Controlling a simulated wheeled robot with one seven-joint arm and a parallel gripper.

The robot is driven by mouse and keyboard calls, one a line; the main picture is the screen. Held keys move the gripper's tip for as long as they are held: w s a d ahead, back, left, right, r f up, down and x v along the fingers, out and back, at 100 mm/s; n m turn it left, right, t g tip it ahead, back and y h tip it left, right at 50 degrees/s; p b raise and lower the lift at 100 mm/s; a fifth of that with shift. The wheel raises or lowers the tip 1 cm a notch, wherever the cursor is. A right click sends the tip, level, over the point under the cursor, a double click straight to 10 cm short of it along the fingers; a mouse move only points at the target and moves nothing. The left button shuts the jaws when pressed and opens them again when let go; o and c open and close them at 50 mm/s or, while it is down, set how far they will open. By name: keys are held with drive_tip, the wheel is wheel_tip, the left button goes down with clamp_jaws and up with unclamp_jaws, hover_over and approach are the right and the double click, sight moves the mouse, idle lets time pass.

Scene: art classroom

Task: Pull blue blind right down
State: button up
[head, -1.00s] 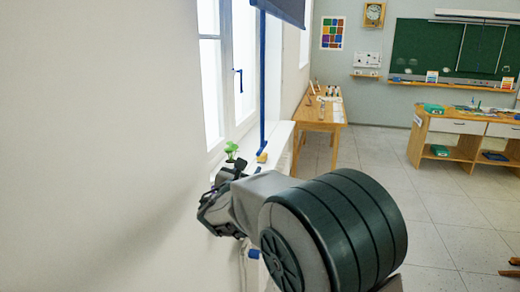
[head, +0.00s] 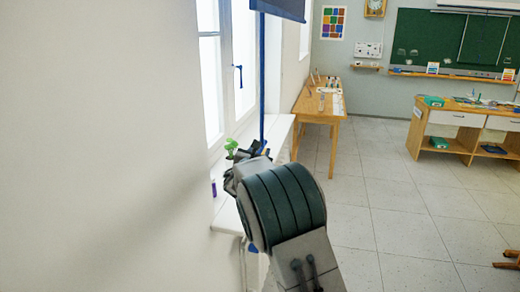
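The blue blind (head: 280,8) shows only its lower end at the top of the head view, hanging by the window. A thin blue vertical strip (head: 262,80) runs from beneath it down towards the windowsill. My gripper (head: 254,149) is at the lower end of this strip, just above the sill. It is small and mostly hidden behind my own wrist, so its fingers cannot be made out. I cannot tell whether it touches the strip.
A small green plant (head: 231,147) stands on the white windowsill (head: 228,212), close beside my gripper. A small purple item (head: 213,187) is on the sill nearer me. A wooden table (head: 322,112) stands beyond the window. The tiled floor at right is mostly clear.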

drive_tip(key=shift+w, duration=0.1)
clamp_jaws()
drive_tip(key=shift+f, duration=0.1)
drive_tip(key=shift+f, duration=0.1)
wheel_tip(320, 180, down, 24)
drive_tip(key=b, duration=2.4)
drive_tip(key=shift+b, duration=0.3)
drive_tip(key=shift+d, duration=0.1)
unclamp_jaws()
drive_tip(key=shift+r, duration=0.2)
